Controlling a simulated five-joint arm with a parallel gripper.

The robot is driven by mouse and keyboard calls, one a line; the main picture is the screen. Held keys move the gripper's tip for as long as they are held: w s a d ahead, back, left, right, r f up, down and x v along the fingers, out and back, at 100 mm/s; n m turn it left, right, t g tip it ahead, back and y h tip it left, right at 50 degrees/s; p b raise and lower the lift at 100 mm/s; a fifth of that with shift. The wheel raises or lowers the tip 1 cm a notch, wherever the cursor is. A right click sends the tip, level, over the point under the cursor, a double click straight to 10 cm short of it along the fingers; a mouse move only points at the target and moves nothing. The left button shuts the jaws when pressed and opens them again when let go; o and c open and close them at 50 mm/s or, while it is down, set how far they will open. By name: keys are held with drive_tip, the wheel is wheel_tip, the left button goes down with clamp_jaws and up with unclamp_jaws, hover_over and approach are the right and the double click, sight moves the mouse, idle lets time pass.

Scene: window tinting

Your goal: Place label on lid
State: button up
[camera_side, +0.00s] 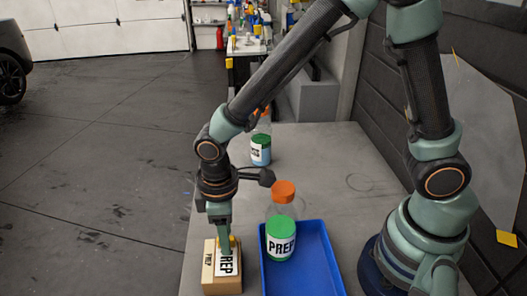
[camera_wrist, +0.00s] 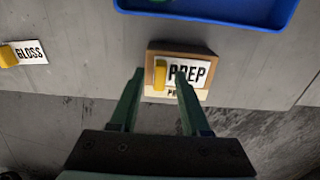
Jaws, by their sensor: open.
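In the side view my gripper (camera_side: 224,243) points down at the block and hides part of the label.
A GLOSS label (camera_wrist: 32,51) with a yellow tab lies left in the wrist view. Table behind the tray is mostly clear.

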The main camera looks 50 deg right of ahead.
wheel_tip(320, 180, up, 12)
drive_tip(key=s+d+r+m+t, duration=0.1)
drive_tip(key=d+r+m+t, duration=0.1)
drive_tip(key=d, duration=0.7)
drive_tip(key=d+r+m+t, duration=0.3)
drive_tip(key=d+r+m, duration=0.2)
drive_tip(key=d, duration=0.5)
drive_tip(key=shift+s+d+m+t, duration=0.15)
drive_tip(key=shift+s+m+t, duration=0.2)
drive_tip(key=shift+m, duration=0.65)
